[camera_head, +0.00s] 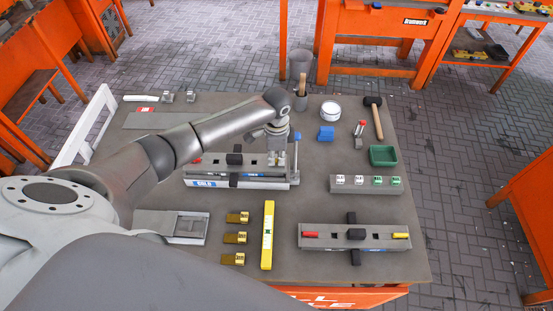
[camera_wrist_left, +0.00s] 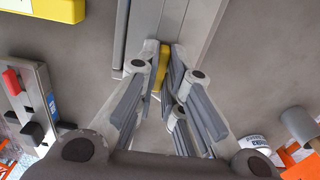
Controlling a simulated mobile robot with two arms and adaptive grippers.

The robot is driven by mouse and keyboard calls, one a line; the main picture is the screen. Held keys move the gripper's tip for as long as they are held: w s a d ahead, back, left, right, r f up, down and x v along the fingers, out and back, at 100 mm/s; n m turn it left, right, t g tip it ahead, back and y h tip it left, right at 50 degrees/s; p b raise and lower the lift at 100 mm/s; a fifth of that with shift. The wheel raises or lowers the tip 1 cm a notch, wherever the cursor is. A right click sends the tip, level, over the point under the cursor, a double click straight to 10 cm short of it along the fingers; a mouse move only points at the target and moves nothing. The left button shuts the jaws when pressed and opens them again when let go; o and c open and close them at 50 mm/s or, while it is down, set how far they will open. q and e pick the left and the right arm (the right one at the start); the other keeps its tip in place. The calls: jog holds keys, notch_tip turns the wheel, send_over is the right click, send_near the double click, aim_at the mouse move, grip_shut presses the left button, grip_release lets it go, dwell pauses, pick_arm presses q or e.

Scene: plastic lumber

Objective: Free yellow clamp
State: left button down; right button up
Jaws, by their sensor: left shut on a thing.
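A grey plank assembly (camera_head: 238,182) lies near the middle of the table, with a red clamp (camera_head: 196,160) at its left end and a black block (camera_head: 234,159) in its middle. My left gripper (camera_head: 277,156) is over its right end, pointing down. In the left wrist view, my left gripper (camera_wrist_left: 164,62) is shut on the yellow clamp (camera_wrist_left: 163,67), which shows as a narrow yellow piece between the fingertips. The gripper hides this clamp in the head view. My right gripper is not in view.
A second plank assembly (camera_head: 330,237) with red and yellow clamps lies at front right. A yellow level (camera_head: 268,235) and several brass pieces (camera_head: 236,237) lie in front. A blue-topped upright (camera_head: 296,150) stands close to my gripper. A mallet (camera_head: 376,118) and green tray (camera_head: 383,156) are at right.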

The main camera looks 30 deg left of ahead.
pick_arm(q)
jog(key=c, duration=1.4)
grip_release()
jog(key=shift+r, duration=0.1)
jog(key=shift+r, duration=3.45)
jog(key=shift+f, duration=0.1)
